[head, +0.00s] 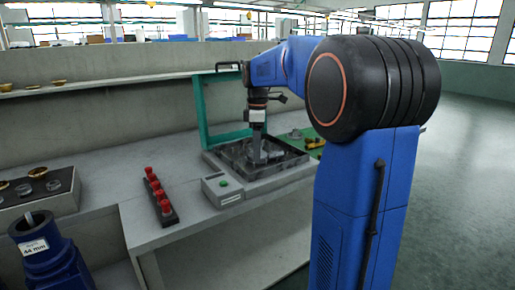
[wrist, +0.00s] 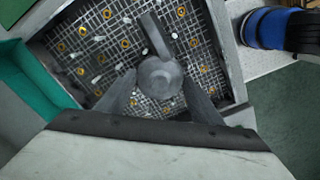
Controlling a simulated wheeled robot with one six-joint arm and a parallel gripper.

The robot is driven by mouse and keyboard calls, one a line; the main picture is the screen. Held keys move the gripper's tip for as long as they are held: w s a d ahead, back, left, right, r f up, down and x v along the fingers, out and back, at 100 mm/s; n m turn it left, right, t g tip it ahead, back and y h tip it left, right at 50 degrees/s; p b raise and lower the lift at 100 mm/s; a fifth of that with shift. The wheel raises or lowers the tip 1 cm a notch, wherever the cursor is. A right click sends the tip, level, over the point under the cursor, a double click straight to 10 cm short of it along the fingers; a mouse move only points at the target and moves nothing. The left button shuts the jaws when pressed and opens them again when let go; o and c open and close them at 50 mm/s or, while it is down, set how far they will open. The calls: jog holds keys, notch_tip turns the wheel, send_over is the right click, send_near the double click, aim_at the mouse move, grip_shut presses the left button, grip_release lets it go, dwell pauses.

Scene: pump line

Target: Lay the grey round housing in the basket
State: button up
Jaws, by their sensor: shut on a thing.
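The grey round housing (wrist: 160,73), with a stubby arm pointing up in the picture, is between the fingers of my gripper (wrist: 161,90) in the wrist view. My gripper is shut on it. Behind it is the wire-mesh basket (wrist: 95,60), with dark bars and several brass-coloured rings and small white pegs on the mesh. In the head view my gripper (head: 262,146) points down over the basket (head: 234,157), inside the grey station. The housing (head: 270,151) shows small there. I cannot tell whether it touches the mesh.
A green raised lid frame (head: 203,110) stands behind the basket. A grey control box with a green button (head: 223,185) is at its front left. A strip of red knobs (head: 160,194) lies further left. A green board (head: 312,140) with grey and yellow parts is at right.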

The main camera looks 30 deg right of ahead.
jog(key=o, duration=1.4)
notch_tip(320, 180, up, 17)
jog(key=shift+r, duration=0.2)
jog(key=s+a+f+m+t, duration=0.1)
jog(key=s+a+f+m, duration=0.2)
jog(key=s+a+f, duration=0.4)
jog(key=s+a+f+m+t, duration=0.25)
jog(key=s+a+f, duration=0.2)
jog(key=s, duration=0.45)
jog(key=s+a+f+m, duration=0.1)
jog(key=s+f+m, duration=0.1)
jog(key=s+f, duration=0.2)
jog(key=s+a+f+m+t, duration=0.1)
jog(key=s+a+f, duration=0.1)
jog(key=s+f, duration=0.3)
jog(key=s+a+f+m, duration=0.1)
jog(key=s+f+m, duration=0.1)
jog(key=s+f, duration=0.3)
notch_tip(320, 180, down, 4)
jog(key=shift+s+a+f+m, duration=0.1)
jog(key=shift+a+m, duration=0.05)
jog(key=shift+m, duration=0.2)
